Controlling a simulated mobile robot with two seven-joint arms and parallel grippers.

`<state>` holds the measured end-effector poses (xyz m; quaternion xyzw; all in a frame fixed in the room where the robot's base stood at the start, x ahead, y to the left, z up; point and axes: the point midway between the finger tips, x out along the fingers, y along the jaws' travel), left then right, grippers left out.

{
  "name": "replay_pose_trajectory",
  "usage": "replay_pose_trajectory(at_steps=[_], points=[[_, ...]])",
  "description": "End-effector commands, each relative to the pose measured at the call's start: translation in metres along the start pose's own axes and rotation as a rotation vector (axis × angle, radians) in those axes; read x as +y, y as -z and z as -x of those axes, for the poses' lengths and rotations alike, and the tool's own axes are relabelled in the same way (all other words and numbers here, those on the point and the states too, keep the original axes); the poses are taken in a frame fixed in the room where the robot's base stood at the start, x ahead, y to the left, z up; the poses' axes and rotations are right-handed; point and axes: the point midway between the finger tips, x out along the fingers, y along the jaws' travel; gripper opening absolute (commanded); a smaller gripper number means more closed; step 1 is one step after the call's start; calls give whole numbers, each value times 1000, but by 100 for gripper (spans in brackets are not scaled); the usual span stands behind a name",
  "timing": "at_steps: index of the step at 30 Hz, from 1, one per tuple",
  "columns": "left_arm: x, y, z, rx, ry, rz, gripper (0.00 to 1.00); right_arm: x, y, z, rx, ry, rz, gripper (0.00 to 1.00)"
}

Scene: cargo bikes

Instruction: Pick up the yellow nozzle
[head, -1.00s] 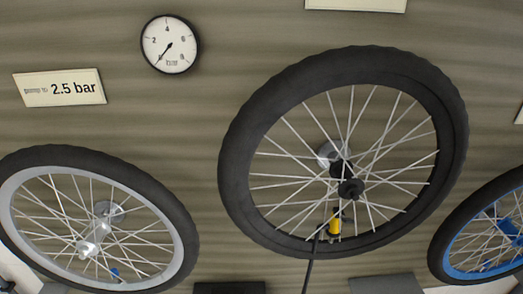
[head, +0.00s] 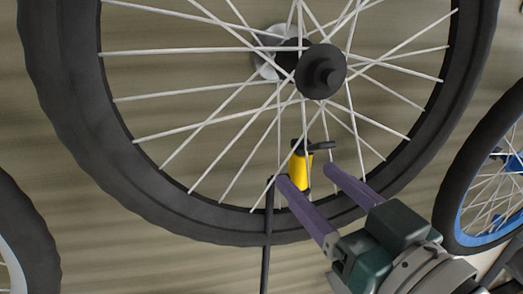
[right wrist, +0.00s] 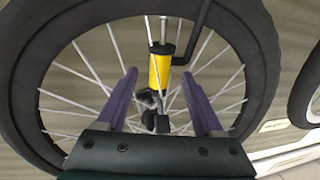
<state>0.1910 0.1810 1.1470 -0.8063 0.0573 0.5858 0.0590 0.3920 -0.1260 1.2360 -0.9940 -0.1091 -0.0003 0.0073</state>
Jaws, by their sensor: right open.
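The yellow nozzle (head: 300,172) has black ends and a black lever, and shows among the spokes near the lower rim of the black-tyred wheel (head: 185,215). My right gripper (head: 305,172) is open, its two purple fingers pointing at the nozzle, the left fingertip overlapping its lower edge in the head view. In the right wrist view the nozzle (right wrist: 161,70) stands upright ahead of and between the spread fingers (right wrist: 160,78). Whether the fingers touch it I cannot tell. A black hose (head: 267,225) runs down beside it. My left gripper is not in view.
White spokes (head: 180,50) cross around the nozzle and the black hub (head: 320,72). A blue-rimmed wheel (head: 490,190) stands at the right. Part of another wheel (head: 25,250) shows at the lower left. The striped wall (head: 180,265) lies behind.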

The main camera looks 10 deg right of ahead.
Motion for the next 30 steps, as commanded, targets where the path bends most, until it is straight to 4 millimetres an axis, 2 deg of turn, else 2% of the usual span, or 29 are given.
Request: replay_pose_trajectory(at_steps=[3, 8, 13, 18, 26, 30], points=[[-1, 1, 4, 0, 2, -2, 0, 0, 2, -15, 1, 0, -1, 69], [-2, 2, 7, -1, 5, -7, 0, 0, 3, -26, -1, 1, -1, 69], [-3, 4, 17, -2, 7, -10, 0, 1, 10, -52, 1, 1, 0, 69], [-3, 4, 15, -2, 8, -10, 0, 1, 7, -69, -1, 1, 0, 69], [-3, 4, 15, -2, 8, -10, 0, 1, 6, -72, -2, 1, -1, 69], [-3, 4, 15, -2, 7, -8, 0, 1, 6, -72, -2, 1, -1, 55]])
